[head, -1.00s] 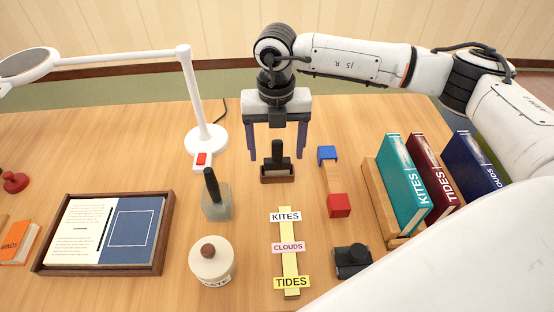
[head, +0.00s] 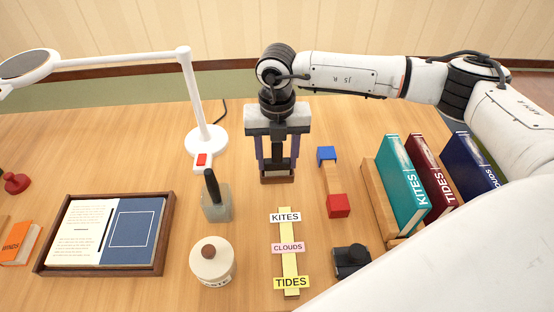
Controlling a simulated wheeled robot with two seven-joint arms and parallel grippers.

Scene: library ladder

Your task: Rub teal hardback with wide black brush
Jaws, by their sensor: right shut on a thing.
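The teal hardback (head: 403,185), marked KITES, stands upright in a wooden rack at the right, beside a dark red book marked TIDES. The wide black brush (head: 277,158) is upright at the back middle of the table, its foot in a small brown stand (head: 278,180). My right gripper (head: 277,167) comes down from above and is shut on the brush's handle. The gripper hides most of the handle, and I cannot tell whether the foot is clear of the stand. My left gripper is not in view.
A wooden rack (head: 378,205) holds the books, with a navy one (head: 476,168) at the right. A black-handled tool stands in a glass jar (head: 217,211). Red and blue blocks (head: 338,206), a label strip (head: 289,262), a lidded pot (head: 212,268) and a lamp (head: 206,138) stand nearby.

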